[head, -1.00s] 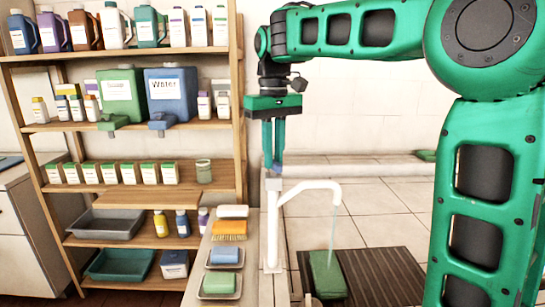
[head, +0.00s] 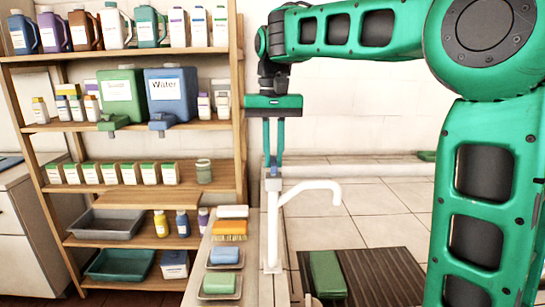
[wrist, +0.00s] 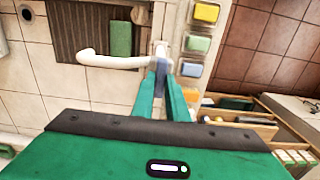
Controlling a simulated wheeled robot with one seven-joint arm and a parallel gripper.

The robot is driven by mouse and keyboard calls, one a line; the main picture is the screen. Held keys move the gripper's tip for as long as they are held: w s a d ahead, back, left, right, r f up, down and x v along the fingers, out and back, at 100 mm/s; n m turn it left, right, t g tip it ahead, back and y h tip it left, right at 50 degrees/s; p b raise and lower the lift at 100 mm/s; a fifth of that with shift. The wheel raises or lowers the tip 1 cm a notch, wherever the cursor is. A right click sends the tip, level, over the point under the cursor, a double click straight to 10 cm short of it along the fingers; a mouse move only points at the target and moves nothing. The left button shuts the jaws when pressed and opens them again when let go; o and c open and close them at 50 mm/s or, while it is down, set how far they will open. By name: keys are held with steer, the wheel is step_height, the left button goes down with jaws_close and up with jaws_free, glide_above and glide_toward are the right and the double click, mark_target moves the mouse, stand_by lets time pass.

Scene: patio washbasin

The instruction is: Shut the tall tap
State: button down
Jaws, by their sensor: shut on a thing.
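The tall tap (head: 272,232) is a white upright pipe with a spout curving to the right. No water shows under its spout in the head view. The tap also shows in the wrist view, with its spout (wrist: 115,62) pointing left. My gripper (head: 273,165) points down at the top of the tap, its two green fingers shut on the small blue handle there. In the wrist view my gripper (wrist: 160,75) has its fingertips on either side of this blue handle (wrist: 158,66). The fingers partly hide the handle.
A green block (head: 326,274) lies on a dark slatted mat (head: 385,275) below the spout. Soap dishes (head: 222,284) and a brush (head: 229,228) line the narrow ledge left of the tap. A wooden shelf (head: 150,201) with bottles and jugs stands further left.

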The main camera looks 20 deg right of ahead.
mark_target(273, 160)
steer(key=shift+w+r, duration=0.1)
steer(key=c, duration=1.7)
jaws_free()
steer(key=shift+c, duration=0.2)
step_height(273, 160, up, 11)
steer(key=shift+f, duration=0.2)
